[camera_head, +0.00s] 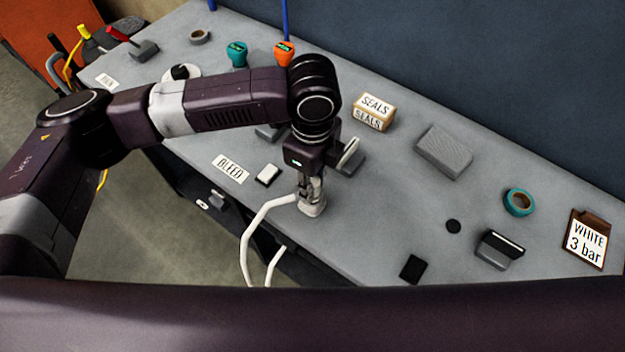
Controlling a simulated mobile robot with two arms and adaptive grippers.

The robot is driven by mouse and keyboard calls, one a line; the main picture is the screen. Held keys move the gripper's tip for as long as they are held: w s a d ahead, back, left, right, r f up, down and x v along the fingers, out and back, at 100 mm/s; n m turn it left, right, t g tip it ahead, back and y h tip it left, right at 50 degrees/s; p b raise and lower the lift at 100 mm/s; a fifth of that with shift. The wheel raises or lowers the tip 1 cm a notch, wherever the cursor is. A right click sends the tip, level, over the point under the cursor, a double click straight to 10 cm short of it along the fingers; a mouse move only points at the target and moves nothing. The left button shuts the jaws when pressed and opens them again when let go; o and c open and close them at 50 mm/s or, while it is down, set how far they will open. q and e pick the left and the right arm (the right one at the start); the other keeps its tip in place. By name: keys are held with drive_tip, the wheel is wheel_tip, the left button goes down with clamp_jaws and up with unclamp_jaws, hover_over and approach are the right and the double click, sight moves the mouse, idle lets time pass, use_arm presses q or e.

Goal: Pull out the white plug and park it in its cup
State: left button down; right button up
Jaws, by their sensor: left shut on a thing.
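My left gripper (311,190) reaches down near the front edge of the grey bench and is shut on the white plug (312,208). The plug is mostly hidden by the fingers. A white hose (262,214) runs from it to the left and hangs over the bench's front edge. I cannot tell whether the plug sits in a socket or stands clear of the bench. I cannot make out which thing is its cup. My right gripper is not in view.
A "BLEED" label (230,168) and a small white-topped block (267,174) lie left of the gripper. A "SEALS" box (374,112), grey block (444,150), teal tape roll (519,202) and "WHITE 3 bar" sign (585,243) stand to the right. Teal (237,53) and orange (284,53) pieces stand behind.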

use_arm(q)
drive_tip(key=shift+f, duration=0.15)
drive_tip(key=c, duration=1.5)
unclamp_jaws()
drive_tip(key=shift+c, duration=0.2)
wheel_tip(320, 180, up, 12)
